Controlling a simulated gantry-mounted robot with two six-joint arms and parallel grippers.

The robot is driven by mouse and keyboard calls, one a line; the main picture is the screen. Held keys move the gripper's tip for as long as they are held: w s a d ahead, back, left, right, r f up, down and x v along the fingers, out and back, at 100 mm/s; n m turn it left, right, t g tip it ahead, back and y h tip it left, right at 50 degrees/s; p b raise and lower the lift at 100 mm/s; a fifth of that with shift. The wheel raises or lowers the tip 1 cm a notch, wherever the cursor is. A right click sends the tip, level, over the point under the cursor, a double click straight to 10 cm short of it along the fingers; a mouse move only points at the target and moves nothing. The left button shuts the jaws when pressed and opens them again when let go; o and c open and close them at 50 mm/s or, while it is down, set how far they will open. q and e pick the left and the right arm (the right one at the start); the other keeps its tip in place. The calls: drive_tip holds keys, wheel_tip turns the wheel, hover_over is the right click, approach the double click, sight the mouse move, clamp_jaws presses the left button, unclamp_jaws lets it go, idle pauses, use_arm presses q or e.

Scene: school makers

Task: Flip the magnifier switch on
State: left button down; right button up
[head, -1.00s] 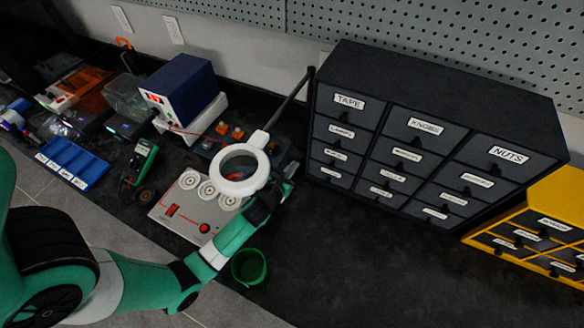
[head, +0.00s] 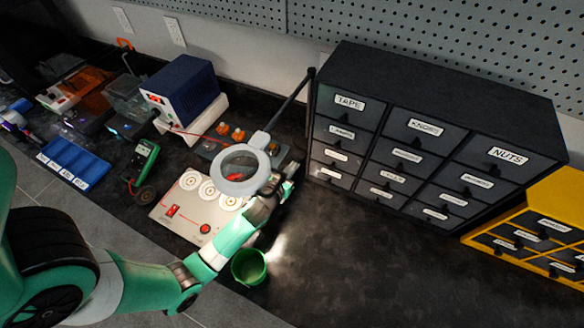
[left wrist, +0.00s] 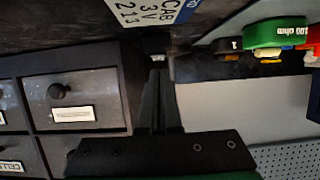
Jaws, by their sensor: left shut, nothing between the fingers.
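The magnifier (head: 262,180) is a round lens in a pale ring on a dark jointed arm, standing over a grey panel in the head view. I cannot make out the switch itself. A bright patch of light lies on the bench beside the green cup. My right gripper is out of view.
A dark drawer cabinet (head: 430,105) stands right of the magnifier and shows close by in the left wrist view (left wrist: 75,95). A grey control panel (head: 182,222), a green cup (head: 249,267) and a blue power supply (head: 185,88) are near.

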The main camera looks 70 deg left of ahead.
use_arm(q)
drive_tip(key=shift+r, duration=0.15)
drive_tip(key=p+v, duration=0.3)
drive_tip(key=v, duration=0.8)
drive_tip(key=shift+r+p, duration=0.4)
drive_tip(key=shift+r, duration=0.05)
